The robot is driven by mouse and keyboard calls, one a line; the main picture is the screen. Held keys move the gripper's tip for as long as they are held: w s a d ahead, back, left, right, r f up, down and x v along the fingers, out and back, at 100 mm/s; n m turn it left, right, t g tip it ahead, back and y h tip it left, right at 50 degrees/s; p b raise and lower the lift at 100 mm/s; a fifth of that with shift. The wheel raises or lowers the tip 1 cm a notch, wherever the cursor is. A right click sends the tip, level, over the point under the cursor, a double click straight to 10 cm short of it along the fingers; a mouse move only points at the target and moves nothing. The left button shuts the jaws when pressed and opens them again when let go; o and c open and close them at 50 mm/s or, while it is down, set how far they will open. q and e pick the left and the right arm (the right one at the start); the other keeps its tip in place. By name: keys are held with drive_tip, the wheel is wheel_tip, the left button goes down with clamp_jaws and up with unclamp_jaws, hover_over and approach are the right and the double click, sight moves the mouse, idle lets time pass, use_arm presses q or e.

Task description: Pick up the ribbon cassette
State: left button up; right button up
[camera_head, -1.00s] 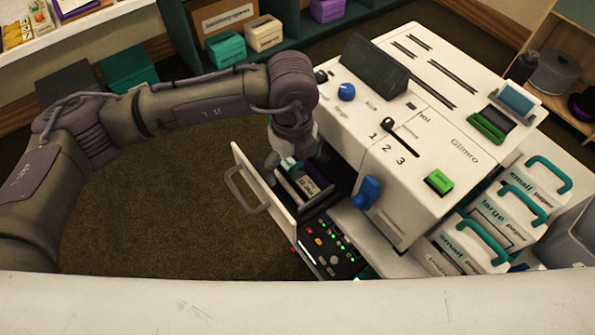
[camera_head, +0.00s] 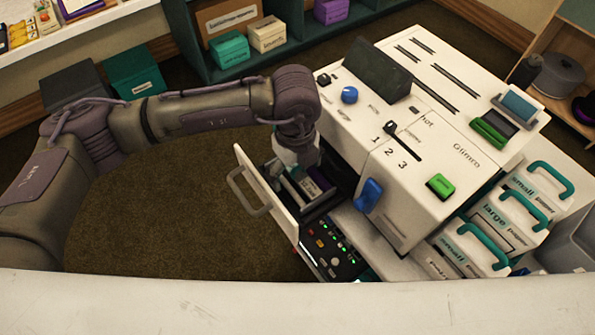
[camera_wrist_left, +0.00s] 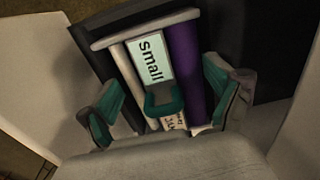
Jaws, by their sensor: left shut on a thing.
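The ribbon cassette (camera_wrist_left: 186,62) has a white frame, a pale roll, a purple roll, a teal grip and a label reading "small". In the head view the cassette (camera_head: 316,179) sits inside the open drawer (camera_head: 270,197) of the white printer. My left gripper (camera_wrist_left: 163,95) has its teal-padded fingers on both sides of the cassette and is shut on it. In the head view my left gripper (camera_head: 298,160) reaches down into the drawer and hides part of the cassette. My right gripper is in neither view.
The white printer (camera_head: 430,150) stands close to the right of my left arm. A blue knob (camera_head: 368,194) and a control panel (camera_head: 332,246) are near the drawer. Paper trays with teal handles (camera_head: 520,208) are at the right.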

use_arm(q)
wheel_tip(320, 180, up, 18)
drive_tip(key=b, duration=0.2)
idle(0.4)
